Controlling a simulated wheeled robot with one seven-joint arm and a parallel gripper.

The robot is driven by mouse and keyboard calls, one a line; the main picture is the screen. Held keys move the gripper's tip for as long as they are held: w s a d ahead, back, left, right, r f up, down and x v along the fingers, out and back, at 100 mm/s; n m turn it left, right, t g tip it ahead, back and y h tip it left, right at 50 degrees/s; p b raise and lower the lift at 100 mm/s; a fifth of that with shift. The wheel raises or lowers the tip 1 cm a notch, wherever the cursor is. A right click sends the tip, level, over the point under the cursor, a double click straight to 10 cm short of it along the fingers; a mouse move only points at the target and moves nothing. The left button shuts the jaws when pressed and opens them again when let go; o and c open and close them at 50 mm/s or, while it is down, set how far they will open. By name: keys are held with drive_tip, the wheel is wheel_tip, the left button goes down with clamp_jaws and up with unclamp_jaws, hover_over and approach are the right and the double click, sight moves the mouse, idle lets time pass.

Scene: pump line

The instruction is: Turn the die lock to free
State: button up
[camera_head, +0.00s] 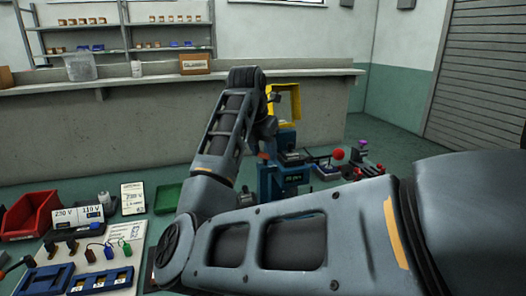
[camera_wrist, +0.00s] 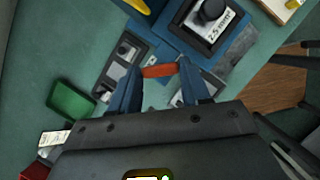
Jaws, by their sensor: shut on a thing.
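In the wrist view my gripper (camera_wrist: 158,76) has its two dark blue fingers closed on the ends of a short orange-red bar (camera_wrist: 158,71), which looks like the die lock's handle. Past it is a blue machine block with a black round knob and a plate reading 2.5 mm² (camera_wrist: 214,33). In the head view the blue machine (camera_head: 270,182) stands behind my arm, with a yellow guard (camera_head: 285,88) above and a red ball lever (camera_head: 338,154) to its right. My forearm hides much of it. The lock's marking cannot be read.
A green tray (camera_head: 167,197) lies left of the machine; it also shows in the wrist view (camera_wrist: 72,102). A red bin (camera_head: 30,213), voltage-labelled blocks (camera_head: 77,217) and blue holders (camera_head: 100,281) are at the left. A long counter (camera_head: 110,130) runs behind.

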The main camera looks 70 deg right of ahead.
drive_tip(key=n, duration=0.1)
drive_tip(key=n+t+b, duration=0.1)
drive_tip(key=n, duration=0.1)
drive_tip(key=n+t, duration=0.1)
drive_tip(key=n, duration=0.1)
drive_tip(key=shift+s+b, duration=0.25)
drive_tip(key=shift+b, duration=0.1)
drive_tip(key=shift+s+d+n+t+y+b, duration=0.1)
drive_tip(key=shift+n+t+y+b, duration=0.2)
drive_tip(key=shift+n, duration=0.7)
drive_tip(key=shift+n+t+y+b, duration=0.2)
drive_tip(key=shift+n+t+b, duration=0.15)
drive_tip(key=shift+n, duration=0.65)
drive_tip(key=o, duration=1.1)
drive_tip(key=shift+c, duration=0.2)
